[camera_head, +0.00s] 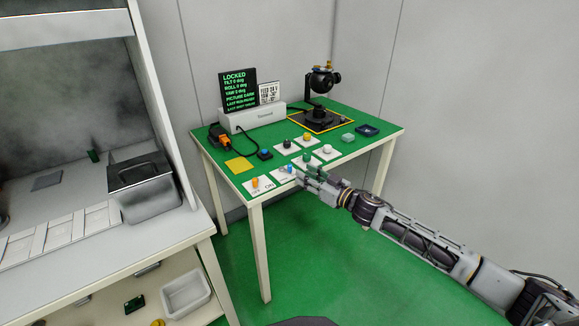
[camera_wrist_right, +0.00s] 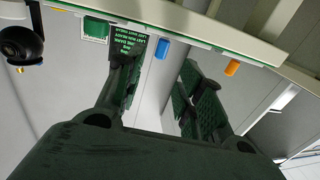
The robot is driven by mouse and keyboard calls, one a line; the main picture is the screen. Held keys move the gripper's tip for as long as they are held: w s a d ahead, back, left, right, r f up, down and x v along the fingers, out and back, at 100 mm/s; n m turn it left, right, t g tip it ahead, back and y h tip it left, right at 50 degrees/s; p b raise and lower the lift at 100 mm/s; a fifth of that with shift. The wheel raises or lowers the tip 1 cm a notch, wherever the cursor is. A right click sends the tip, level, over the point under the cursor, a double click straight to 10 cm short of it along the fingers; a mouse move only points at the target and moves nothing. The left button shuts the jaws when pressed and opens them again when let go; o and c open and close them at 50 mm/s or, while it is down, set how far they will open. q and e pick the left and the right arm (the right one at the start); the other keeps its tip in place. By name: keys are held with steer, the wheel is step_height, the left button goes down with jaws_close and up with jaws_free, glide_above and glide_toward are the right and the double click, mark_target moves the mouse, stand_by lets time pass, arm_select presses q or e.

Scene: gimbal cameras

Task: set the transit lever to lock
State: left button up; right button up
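The green-topped table (camera_head: 240,178) carries several control plates along its front edge. A blue lever (camera_head: 289,168) stands on a white plate at the front edge; its label is too small to read. In the right wrist view the blue lever (camera_wrist_right: 164,50) shows beyond the gap between my fingers. My right gripper (camera_head: 305,176) is at the front edge, just right of the blue lever. Its two fingers are apart with nothing between them, so it is open (camera_wrist_right: 162,92). A black screen (camera_head: 238,90) reads "LOCKED" at the top. My left gripper is not in view.
An orange lever (camera_head: 255,183) stands left of the blue one. Other plates hold a black knob (camera_head: 287,144), a yellow knob (camera_head: 307,136) and a white knob (camera_head: 327,148). A gimbal camera (camera_head: 322,82) stands at the back. A grey bench (camera_head: 120,245) is on the left.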

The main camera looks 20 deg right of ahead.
mark_target(290, 164)
steer(key=shift+b+x, duration=0.35)
steer(key=shift+x, duration=3.9)
steer(key=shift+c, duration=0.2)
